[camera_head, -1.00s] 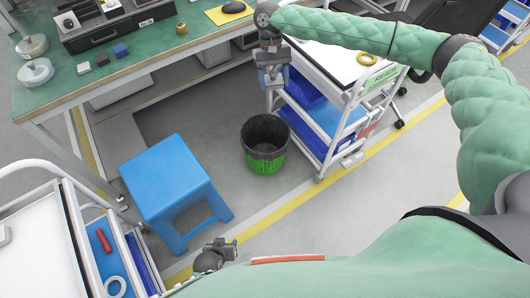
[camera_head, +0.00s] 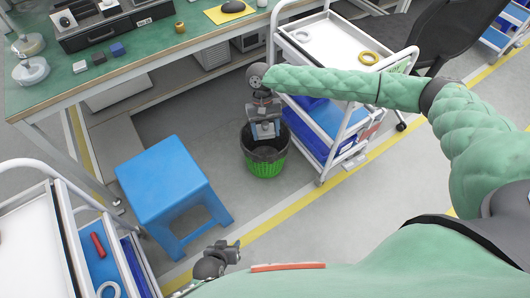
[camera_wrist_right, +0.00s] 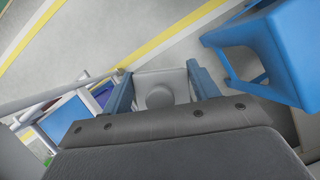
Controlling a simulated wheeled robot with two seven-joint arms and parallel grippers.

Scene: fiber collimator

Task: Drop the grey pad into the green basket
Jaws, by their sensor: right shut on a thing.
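The green basket (camera_head: 264,168) stands on the floor below the bench, with a dark liner around its rim. My right gripper (camera_head: 264,130) points down in front of the basket's mouth in the head view and hides part of it. It is shut on the grey pad (camera_wrist_right: 160,96), a pale squarish piece with a round boss, seen between the blue fingers in the right wrist view. I cannot tell how high the gripper is above the rim. My left gripper (camera_head: 230,250) is low near my body; its jaws are too small to read.
A blue stool (camera_head: 165,180) stands left of the basket. The green-topped bench (camera_head: 100,70) is behind. Another trolley (camera_head: 35,205) is at lower left.

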